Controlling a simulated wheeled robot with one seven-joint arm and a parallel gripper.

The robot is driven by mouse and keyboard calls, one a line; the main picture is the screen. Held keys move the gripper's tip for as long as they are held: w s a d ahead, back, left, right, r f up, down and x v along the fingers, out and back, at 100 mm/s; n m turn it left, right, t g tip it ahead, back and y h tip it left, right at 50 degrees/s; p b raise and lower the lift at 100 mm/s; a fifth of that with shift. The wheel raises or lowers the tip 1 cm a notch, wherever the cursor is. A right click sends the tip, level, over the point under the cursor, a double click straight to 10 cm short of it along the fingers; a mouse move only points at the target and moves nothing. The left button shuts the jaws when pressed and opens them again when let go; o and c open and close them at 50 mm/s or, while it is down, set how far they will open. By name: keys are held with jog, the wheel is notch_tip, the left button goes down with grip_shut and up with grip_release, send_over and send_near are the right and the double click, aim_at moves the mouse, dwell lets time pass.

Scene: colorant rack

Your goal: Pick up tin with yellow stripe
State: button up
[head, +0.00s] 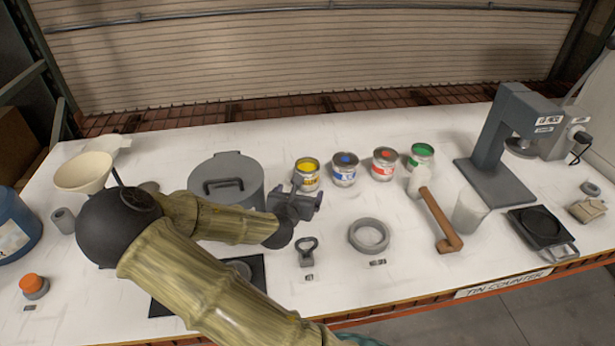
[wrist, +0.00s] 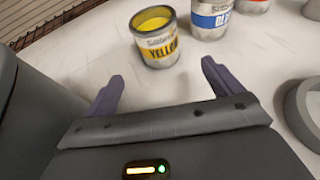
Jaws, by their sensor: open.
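The tin with the yellow stripe (head: 306,175) stands upright on the white counter, leftmost in a row of tins. It has a yellow top and label. In the wrist view the yellow tin (wrist: 155,37) stands a little beyond my fingertips, slightly left of the middle of the gap. My gripper (head: 298,196) is just in front of the tin in the head view and hides a little of its lower part. In the wrist view my gripper (wrist: 162,75) has its two purple fingers apart, with nothing between them.
A blue tin (head: 345,170), red tin (head: 384,164) and green tin (head: 421,156) stand to the right. A grey lidded pot (head: 227,178) stands close on the left. Behind the tins the counter is clear.

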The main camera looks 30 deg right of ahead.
aim_at(305, 183)
jog(key=x, duration=0.5)
jog(key=shift+w+d+f, duration=0.1)
jog(key=shift+w+d, duration=0.15)
jog(key=shift+w, duration=0.05)
jog(key=shift+w+d+p, duration=0.3)
jog(key=shift+w+p, duration=0.05)
jog(key=shift+w, duration=0.05)
jog(key=x, duration=0.3)
jog(key=shift+w+d+p, duration=0.15)
jog(key=shift+w+p, duration=0.1)
jog(key=shift+p, duration=0.15)
jog(key=shift+w+d+f, duration=0.1)
jog(key=shift+w+d, duration=0.15)
jog(key=shift+w, duration=0.15)
jog(key=shift+s+a, duration=0.1)
jog(key=shift+s, duration=0.1)
jog(key=shift+c, duration=0.4)
jog(key=c, duration=1.1)
